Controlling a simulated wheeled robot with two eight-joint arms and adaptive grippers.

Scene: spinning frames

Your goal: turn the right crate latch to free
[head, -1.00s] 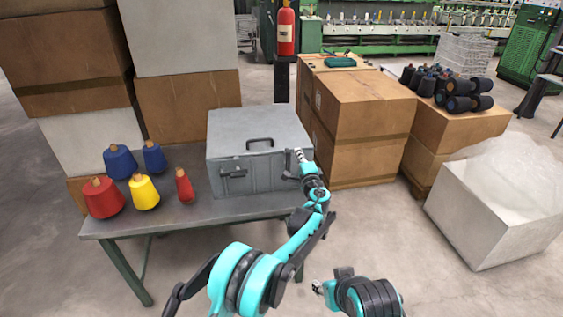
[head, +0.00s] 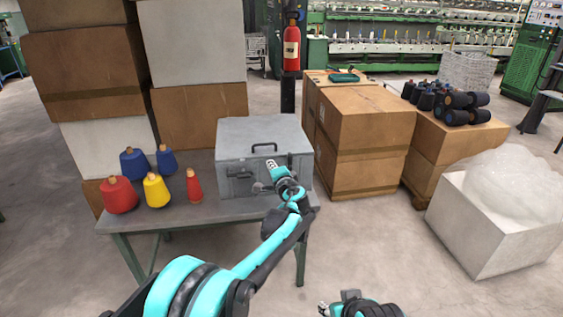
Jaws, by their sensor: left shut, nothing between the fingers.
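A grey metal crate (head: 250,133) with a handle on its lid stands on the grey table (head: 165,216). Its left latch (head: 240,174) shows on the front face. The right latch is hidden behind my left gripper and wrist. My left gripper (head: 271,167) is shut and empty, in front of the right half of the crate's front face. I cannot tell whether it touches the crate. My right gripper (head: 322,308) is low at the bottom edge, away from the table; its fingers are too small to read.
Blue, red and yellow thread cones, such as the yellow cone (head: 156,191), stand on the table left of the crate. Stacked cartons (head: 365,130) stand to the right. A white bin (head: 480,225) stands farther right. The floor between is clear.

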